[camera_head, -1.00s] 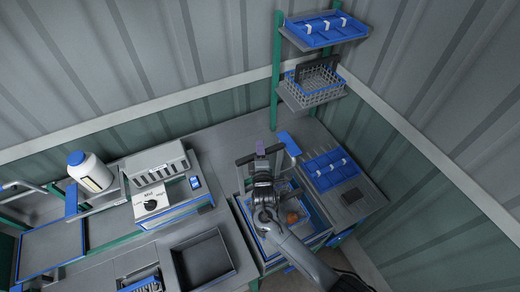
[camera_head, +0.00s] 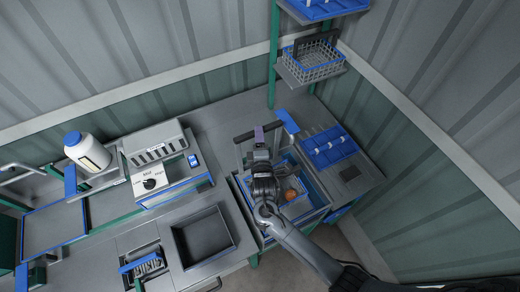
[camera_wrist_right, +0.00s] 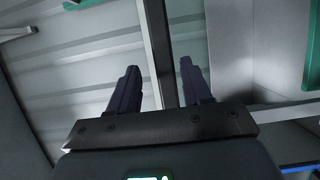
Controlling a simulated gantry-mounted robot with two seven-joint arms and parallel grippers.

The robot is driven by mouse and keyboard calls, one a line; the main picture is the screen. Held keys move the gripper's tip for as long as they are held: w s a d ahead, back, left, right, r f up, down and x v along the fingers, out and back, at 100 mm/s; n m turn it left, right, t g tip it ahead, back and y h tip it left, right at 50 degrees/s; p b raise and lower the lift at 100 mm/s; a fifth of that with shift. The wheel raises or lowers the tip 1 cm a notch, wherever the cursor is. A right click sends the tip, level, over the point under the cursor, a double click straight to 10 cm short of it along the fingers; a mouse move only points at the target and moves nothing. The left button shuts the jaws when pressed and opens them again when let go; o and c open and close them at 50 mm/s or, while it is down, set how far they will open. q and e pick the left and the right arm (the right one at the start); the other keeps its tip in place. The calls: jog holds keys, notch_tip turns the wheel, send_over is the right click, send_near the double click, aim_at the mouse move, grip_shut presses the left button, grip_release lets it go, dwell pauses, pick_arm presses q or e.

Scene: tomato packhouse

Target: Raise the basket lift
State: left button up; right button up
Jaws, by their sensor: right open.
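My right gripper (camera_head: 258,133) is open. It is at a dark crossbar (camera_head: 243,138) behind a blue-rimmed bin (camera_head: 242,190). The bar appears to be a handle of the lift, but I cannot tell for sure. In the right wrist view, my two dark fingers (camera_wrist_right: 155,88) stand apart, with a dark upright strip (camera_wrist_right: 164,50) showing between them; contact cannot be told. A blue lever end (camera_head: 287,120) is just right of the bar. A round orange fruit (camera_head: 290,194) lies in the bin, partly hidden by my arm. My left gripper is not in view.
A wire basket (camera_head: 315,72) sits on a shelf at the back. A blue compartment tray (camera_head: 328,147) is on the right counter. A grey tray (camera_head: 203,237), a dial machine (camera_head: 153,178) and a white bottle (camera_head: 88,152) are to the left. Counter behind the machine is clear.

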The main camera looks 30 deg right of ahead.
jog(key=v, duration=0.5)
jog(key=shift+s+a+r+b, duration=0.1)
jog(key=shift+s+a+b, duration=0.1)
jog(key=shift+s+b, duration=0.15)
jog(key=s+d+f+g+y+p, duration=0.25)
jog(key=s+d+p, duration=0.2)
jog(key=s, duration=0.65)
jog(key=s+a+r+m+g+y, duration=0.2)
jog(key=s+m+g, duration=0.3)
jog(key=s, duration=0.3)
jog(key=s+a+r+m+g+y+p, duration=0.1)
jog(key=s+r+m+g+y, duration=0.1)
jog(key=s+m+g, duration=0.3)
jog(key=s+m, duration=0.1)
jog(key=s, duration=0.3)
jog(key=shift+s+a+r+y, duration=0.3)
jog(key=shift+a+r+y, duration=0.05)
jog(key=shift+a+r, duration=0.05)
